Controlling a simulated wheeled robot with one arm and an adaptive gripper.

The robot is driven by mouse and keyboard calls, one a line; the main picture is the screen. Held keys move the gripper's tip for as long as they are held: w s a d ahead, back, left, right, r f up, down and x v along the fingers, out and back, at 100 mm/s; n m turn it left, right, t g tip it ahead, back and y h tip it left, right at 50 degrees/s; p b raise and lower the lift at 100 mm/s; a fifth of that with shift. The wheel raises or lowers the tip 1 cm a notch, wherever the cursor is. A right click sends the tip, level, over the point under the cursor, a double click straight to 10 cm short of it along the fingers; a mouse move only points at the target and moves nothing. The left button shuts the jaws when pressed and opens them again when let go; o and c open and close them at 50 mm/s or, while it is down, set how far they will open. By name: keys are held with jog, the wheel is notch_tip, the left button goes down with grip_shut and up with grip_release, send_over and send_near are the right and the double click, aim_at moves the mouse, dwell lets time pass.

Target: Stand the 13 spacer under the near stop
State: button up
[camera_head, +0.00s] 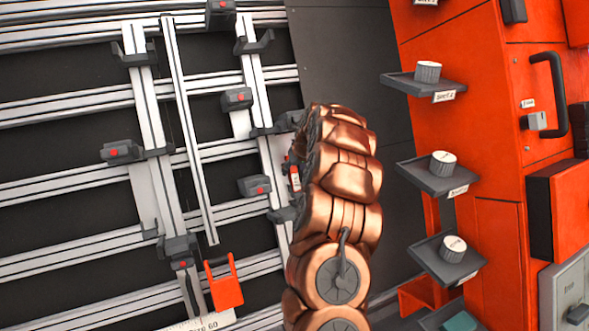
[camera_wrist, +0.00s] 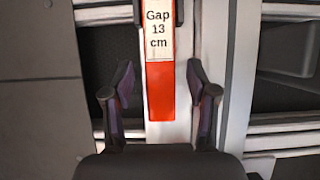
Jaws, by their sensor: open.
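A red-and-white strip labelled "Gap 13 cm" (camera_wrist: 160,88) lies along a pale upright rail in the wrist view. It shows in the head view as a small red piece (camera_head: 294,172) beside my arm, partly hidden. My gripper (camera_wrist: 160,76) is open, one finger on each side of the strip, with visible gaps to it. In the head view my copper arm hides the gripper. Dark stop-like blocks with red dots, such as one at lower left (camera_head: 180,250), sit on the rails. I cannot tell which is the near stop.
An orange handled piece (camera_head: 223,285) sits at the lower left, near a white scale (camera_head: 205,322). An orange cabinet (camera_head: 475,150) at right carries dark shelves with white round knobs, including a middle one (camera_head: 443,163). Grey panels (camera_head: 345,50) lie between rails and cabinet.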

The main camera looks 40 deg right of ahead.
jog(key=shift+r, duration=0.15)
jog(key=v, duration=1.1)
jog(key=shift+s+r, duration=0.3)
jog(key=shift+a, duration=0.1)
